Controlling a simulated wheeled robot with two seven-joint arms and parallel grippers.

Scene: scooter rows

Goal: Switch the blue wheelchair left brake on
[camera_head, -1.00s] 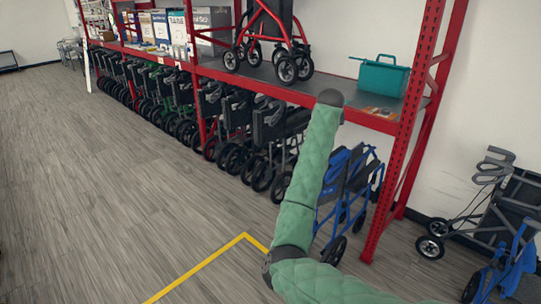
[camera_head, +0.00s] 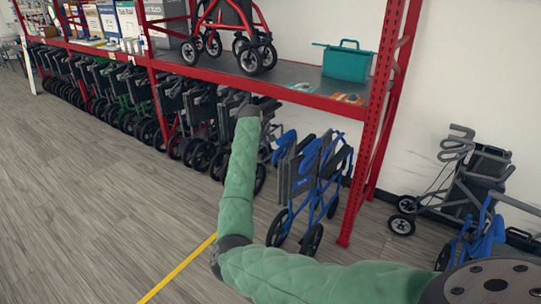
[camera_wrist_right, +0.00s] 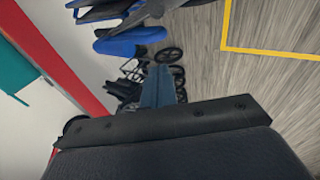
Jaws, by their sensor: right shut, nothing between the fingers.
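A folded blue wheelchair (camera_head: 329,185) stands under the right end of the red rack, in the middle of the head view. Its blue parts (camera_wrist_right: 128,38) seem to show at the top of the right wrist view. Its left brake lever is too small to make out. My right arm, in green padding, reaches up in front of the rack, left of the wheelchair. My right gripper (camera_wrist_right: 158,76) is shut and empty; its blue-grey fingers stick out past the dark wrist edge. It appears apart from the wheelchair. In the head view the gripper is mostly hidden behind the wrist. My left gripper is out of view.
Several dark wheelchairs (camera_head: 98,85) fill the row to the left. The red rack post (camera_head: 370,150) rises just right of the blue wheelchair. A teal case (camera_head: 346,62) and a red-framed walker (camera_head: 236,30) are on the shelf. Open floor (camera_head: 100,200) lies at left.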

